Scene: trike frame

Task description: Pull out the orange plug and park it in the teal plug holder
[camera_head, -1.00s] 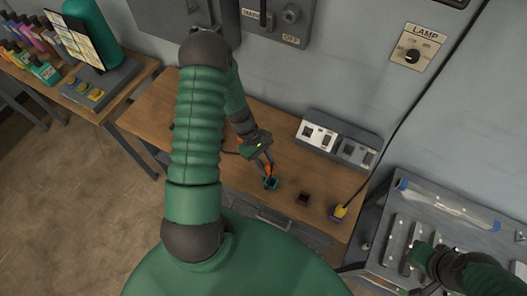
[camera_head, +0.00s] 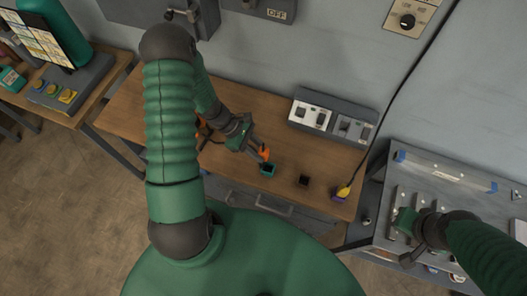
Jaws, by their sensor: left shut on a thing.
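The orange plug (camera_head: 264,154) is between the fingers of my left gripper (camera_head: 259,151), which is shut on it. The teal plug holder (camera_head: 267,170) stands on the wooden table, just below the plug in the picture. I cannot tell whether the plug touches the holder. My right gripper (camera_head: 405,238) is at the right over the grey metal bench; its fingers are too unclear to tell if it is open.
A dark holder (camera_head: 304,181) and a purple holder with a yellow plug (camera_head: 342,192) stand right of the teal one. A grey socket box (camera_head: 333,119) sits at the back of the wooden table (camera_head: 230,168). A black cable hangs down the wall.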

